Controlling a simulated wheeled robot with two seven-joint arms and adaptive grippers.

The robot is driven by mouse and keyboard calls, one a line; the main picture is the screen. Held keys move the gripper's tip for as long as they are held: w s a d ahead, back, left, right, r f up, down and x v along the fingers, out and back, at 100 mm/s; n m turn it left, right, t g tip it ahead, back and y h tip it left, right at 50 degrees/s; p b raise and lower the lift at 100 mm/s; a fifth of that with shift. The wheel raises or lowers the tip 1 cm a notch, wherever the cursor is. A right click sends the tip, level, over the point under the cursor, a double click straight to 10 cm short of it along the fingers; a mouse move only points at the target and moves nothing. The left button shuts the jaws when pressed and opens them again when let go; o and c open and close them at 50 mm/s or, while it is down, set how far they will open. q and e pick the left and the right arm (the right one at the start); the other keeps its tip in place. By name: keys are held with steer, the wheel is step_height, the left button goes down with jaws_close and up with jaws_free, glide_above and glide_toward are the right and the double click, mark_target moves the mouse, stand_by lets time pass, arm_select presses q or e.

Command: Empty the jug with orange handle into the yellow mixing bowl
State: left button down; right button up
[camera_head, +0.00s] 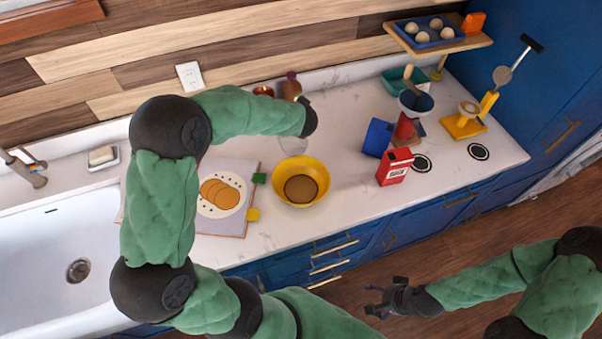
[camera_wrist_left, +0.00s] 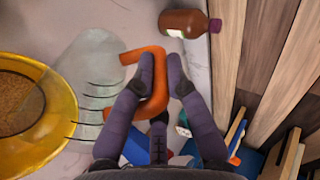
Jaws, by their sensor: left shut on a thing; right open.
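The jug is clear, with an orange handle (camera_wrist_left: 156,103). Its see-through body (camera_wrist_left: 92,72) shows in the left wrist view beside the yellow mixing bowl (camera_wrist_left: 62,118). My left gripper (camera_wrist_left: 166,72) is shut on the handle. In the head view the yellow bowl (camera_head: 318,191) stands on the counter with brown contents, and my left wrist hides most of the jug. I cannot make out what the jug holds. My right gripper (camera_head: 381,299) is open and empty, out over the floor in front of the counter.
Right of the bowl are a red carton (camera_head: 393,170), a blue container (camera_head: 377,138) and a yellow scale-like stand (camera_head: 463,127). An open cookbook (camera_head: 232,220) lies left of the bowl, then the sink (camera_head: 40,235).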

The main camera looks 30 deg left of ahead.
arm_select(q)
steer(key=shift+w+a+r+p, duration=0.25)
steer(key=shift+r+p, duration=0.2)
steer(key=shift+p, duration=0.7)
steer(key=g+h+p, duration=0.1)
steer(key=p, duration=0.1)
steer(key=w+a+f+p, duration=0.1)
steer(key=p, duration=0.1)
steer(key=shift+f+g+h, duration=0.25)
steer(key=shift+g+h, duration=0.15)
steer(key=p, duration=0.3)
steer(key=w+a+f+g+h+p, duration=0.1)
steer(key=p, duration=0.3)
steer(key=shift+w+a, duration=0.25)
steer(key=shift+a, duration=0.05)
steer(key=w+a+f+g+h, duration=0.1)
steer(key=f, duration=0.2)
steer(key=w+a+f+g+h, duration=0.1)
steer(key=f, duration=0.3)
steer(key=w+a+f+g+h, duration=0.1)
steer(key=f+g+h, duration=0.1)
steer(key=f, duration=0.2)
steer(key=shift+a+f, duration=0.15)
steer(key=shift+w, duration=0.1)
